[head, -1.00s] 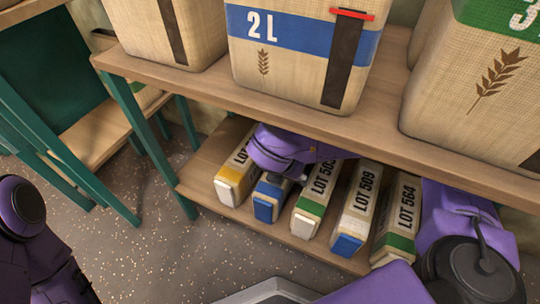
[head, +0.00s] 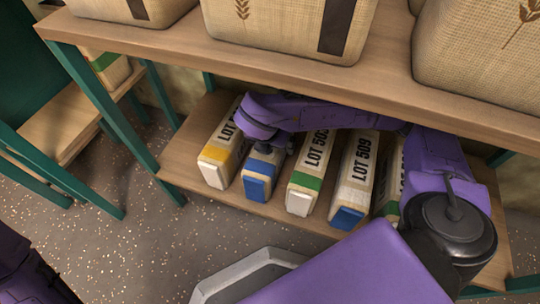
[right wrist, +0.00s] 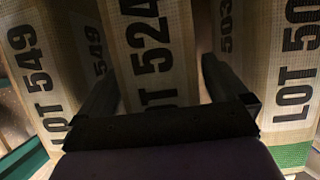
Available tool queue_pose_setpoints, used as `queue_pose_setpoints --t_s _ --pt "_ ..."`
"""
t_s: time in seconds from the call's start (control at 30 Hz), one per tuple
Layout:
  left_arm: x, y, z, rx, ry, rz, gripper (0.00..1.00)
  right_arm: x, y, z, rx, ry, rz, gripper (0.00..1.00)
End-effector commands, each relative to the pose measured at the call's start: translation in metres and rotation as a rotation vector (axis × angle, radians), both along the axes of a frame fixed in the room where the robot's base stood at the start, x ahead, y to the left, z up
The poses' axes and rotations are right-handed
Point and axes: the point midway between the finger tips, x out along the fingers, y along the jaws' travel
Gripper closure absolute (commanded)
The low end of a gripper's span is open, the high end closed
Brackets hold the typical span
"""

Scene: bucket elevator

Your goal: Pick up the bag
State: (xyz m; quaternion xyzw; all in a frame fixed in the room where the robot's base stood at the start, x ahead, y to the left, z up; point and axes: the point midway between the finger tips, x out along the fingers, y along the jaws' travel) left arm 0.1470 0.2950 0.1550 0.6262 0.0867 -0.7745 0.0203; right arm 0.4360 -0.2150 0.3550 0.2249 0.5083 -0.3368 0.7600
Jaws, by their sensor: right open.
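A row of burlap bags stands on the lower shelf. My right gripper (right wrist: 158,82) is open, with its dark fingers on either side of the LOT 524 bag (right wrist: 148,40). I cannot tell whether they touch it. My left gripper is out of the picture.
The upper shelf (head: 300,70), holding large burlap bags, runs just above my right arm. A blue-ended LOT 509 bag (head: 355,180) stands further right, beside another partly hidden bag. A green shelf leg (head: 110,115) stands at left. Floor in front is free.

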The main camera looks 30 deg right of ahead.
Motion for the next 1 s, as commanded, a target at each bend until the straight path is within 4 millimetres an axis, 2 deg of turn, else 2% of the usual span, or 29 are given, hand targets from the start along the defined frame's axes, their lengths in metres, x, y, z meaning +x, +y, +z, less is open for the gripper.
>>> queue_pose_setpoints --t_s 0.23,0.27,0.5,0.57,1.0 --pt "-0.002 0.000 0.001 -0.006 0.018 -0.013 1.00 0.001 -0.001 -0.001 0.001 -0.001 0.000 0.00" --pt "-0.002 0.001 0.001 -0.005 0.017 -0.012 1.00 0.001 -0.001 -0.001 0.001 -0.001 0.000 0.03" --pt "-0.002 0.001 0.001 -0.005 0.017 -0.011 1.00 0.001 0.000 -0.001 0.000 0.000 0.000 0.81" --pt "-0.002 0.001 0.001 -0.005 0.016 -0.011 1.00 0.001 0.000 -0.001 0.000 0.000 0.000 1.00" --pt "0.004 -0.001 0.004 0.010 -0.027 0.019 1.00 0.003 0.002 0.008 0.001 -0.006 0.005 1.00"
